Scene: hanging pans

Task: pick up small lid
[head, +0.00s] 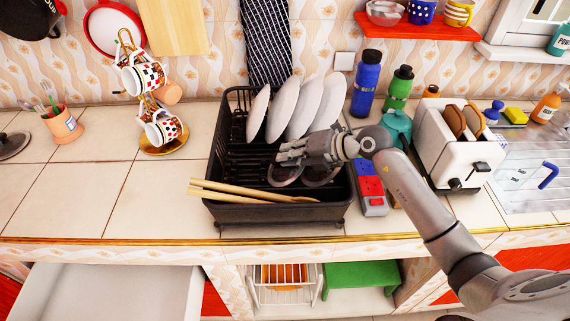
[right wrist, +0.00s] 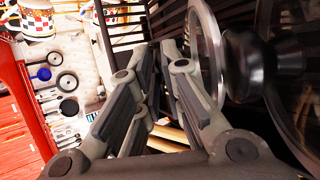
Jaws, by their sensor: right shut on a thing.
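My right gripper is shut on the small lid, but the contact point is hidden. My left gripper is out of view.
White plates (head: 305,107) stand at the rack's back. Wooden utensils (head: 245,192) cross its front left. A toaster (head: 455,150) and bottles (head: 367,85) are to the right. A mug stand (head: 162,150) is at the left, with clear counter (head: 150,205) before it.

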